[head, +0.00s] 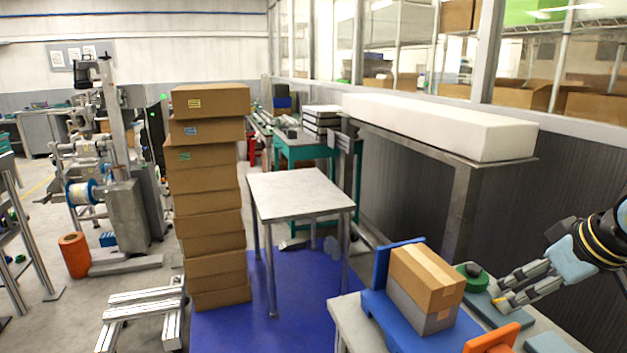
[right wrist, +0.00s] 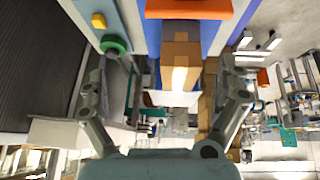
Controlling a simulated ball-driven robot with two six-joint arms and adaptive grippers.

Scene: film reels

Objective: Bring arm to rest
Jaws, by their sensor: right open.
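My right gripper (head: 497,294) is at the right of the head view, over the near table with the boxes. Its two fingers are apart and nothing is between them. The right wrist view shows the fingers (right wrist: 165,95) spread wide, with the cardboard box beyond them. My left gripper does not show in the head view.
A cardboard box (head: 428,276) on a grey box (head: 423,315) sits in a blue holder (head: 380,308). A green reel (head: 472,277) lies near my right gripper. An orange piece (head: 492,339) is at the front. A bare metal table (head: 300,193) and a tall box stack (head: 208,200) stand further left.

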